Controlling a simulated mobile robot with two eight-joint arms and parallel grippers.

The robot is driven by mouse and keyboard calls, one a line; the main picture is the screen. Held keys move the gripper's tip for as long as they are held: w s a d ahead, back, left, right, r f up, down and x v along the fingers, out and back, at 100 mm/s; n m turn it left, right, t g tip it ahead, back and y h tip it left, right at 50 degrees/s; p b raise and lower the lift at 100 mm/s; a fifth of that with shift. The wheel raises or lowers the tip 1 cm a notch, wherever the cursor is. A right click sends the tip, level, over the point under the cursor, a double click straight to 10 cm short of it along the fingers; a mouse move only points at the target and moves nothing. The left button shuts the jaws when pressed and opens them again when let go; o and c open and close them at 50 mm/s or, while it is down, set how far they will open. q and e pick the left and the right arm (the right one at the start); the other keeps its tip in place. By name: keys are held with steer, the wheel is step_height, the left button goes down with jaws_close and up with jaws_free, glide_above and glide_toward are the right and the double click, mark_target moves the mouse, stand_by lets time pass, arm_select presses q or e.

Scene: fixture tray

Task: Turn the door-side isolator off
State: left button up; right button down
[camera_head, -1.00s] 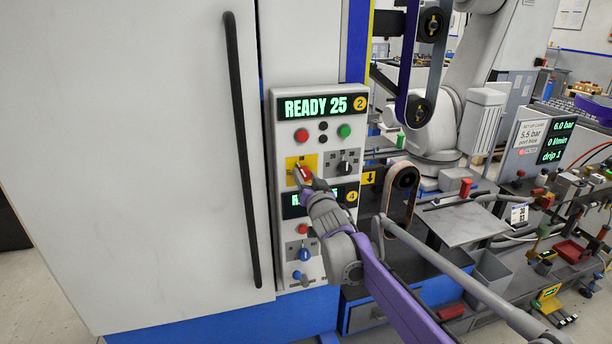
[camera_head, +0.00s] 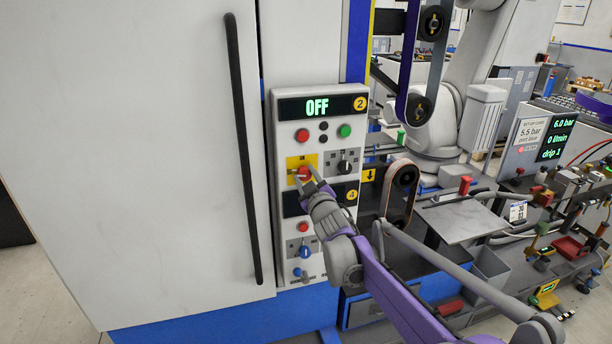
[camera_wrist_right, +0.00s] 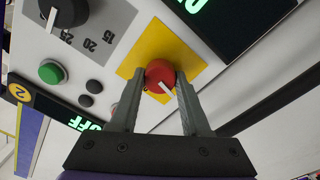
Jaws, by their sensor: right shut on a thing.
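The red rotary isolator (camera_head: 304,172) sits on a yellow plate (camera_head: 293,162) on the white control panel (camera_head: 282,225) beside the door. The red knob also shows in the right wrist view (camera_wrist_right: 160,74), with a white pointer mark on its face. My right gripper (camera_head: 308,182) is shut on this knob, one finger on each side in the wrist view (camera_wrist_right: 172,88). The upper display (camera_head: 318,106) reads OFF in green. The lower display (camera_head: 290,204) is partly hidden by my gripper. My left gripper is not in view.
A black selector knob (camera_head: 345,167) is right of the isolator. Red (camera_head: 302,135) and green (camera_head: 345,131) buttons sit above, a blue knob (camera_head: 305,252) below. A long black door handle (camera_head: 243,150) stands left of the panel. Belt pulleys (camera_head: 404,178) are close on the right.

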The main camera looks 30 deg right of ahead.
steer(key=shift+n, duration=1.1)
steer(key=shift+c, duration=1.8)
jaws_free()
steer(key=b+v, duration=0.1)
steer(key=v, duration=1)
